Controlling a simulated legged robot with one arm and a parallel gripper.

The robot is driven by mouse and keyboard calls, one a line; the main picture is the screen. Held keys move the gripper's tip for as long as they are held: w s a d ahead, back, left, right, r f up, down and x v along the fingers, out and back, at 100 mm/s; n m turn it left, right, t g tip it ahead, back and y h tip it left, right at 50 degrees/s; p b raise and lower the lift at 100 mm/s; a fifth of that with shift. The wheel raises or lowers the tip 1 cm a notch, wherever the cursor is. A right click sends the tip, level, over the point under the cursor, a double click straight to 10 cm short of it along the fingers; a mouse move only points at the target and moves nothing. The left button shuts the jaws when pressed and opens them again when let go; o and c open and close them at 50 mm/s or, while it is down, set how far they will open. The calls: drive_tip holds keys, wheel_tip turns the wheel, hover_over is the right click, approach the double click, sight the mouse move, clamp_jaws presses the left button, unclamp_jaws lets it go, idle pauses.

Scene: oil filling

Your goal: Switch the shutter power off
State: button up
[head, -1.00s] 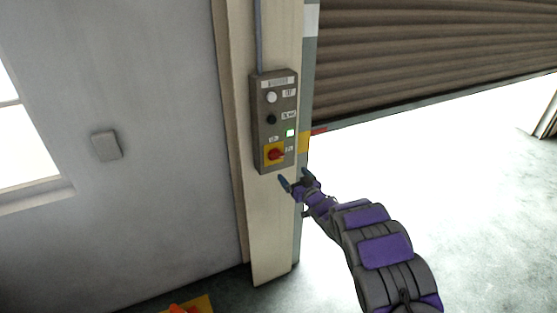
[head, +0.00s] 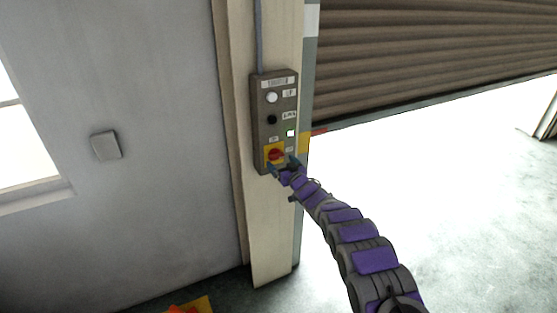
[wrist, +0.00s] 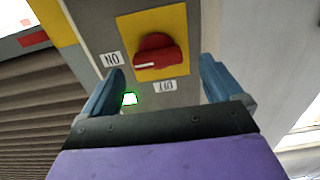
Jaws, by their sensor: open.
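The grey control box (head: 262,112) is fixed to the cream post beside the shutter. Its red rotary switch (head: 275,155) sits on a yellow plate at the bottom of the box. In the wrist view the red switch (wrist: 158,54) shows upside down, with ON and OFF labels beside the plate. A small lamp (head: 290,132) glows green; it also shows in the wrist view (wrist: 130,99). My gripper (head: 281,166) is open just in front of the switch. In the wrist view its blue fingers (wrist: 161,85) stand apart on either side of the switch, not visibly touching it.
The brown shutter (head: 420,50) is partly raised over a bright opening on the right. A white button (head: 271,98) and a black button (head: 271,119) sit above the switch. A wall plate (head: 106,145) and a window are at left.

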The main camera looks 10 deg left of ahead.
sight(278, 157)
drive_tip(key=shift+w+a, duration=0.15)
drive_tip(key=shift+w, duration=0.2)
drive_tip(key=shift+w+a+r, duration=0.15)
drive_tip(key=shift+w+a, duration=0.35)
drive_tip(key=shift+a, duration=0.05)
drive_tip(key=shift+w+a, duration=0.25)
drive_tip(key=shift+w, duration=0.55)
drive_tip(key=shift+c, duration=0.2)
drive_tip(key=c, duration=1)
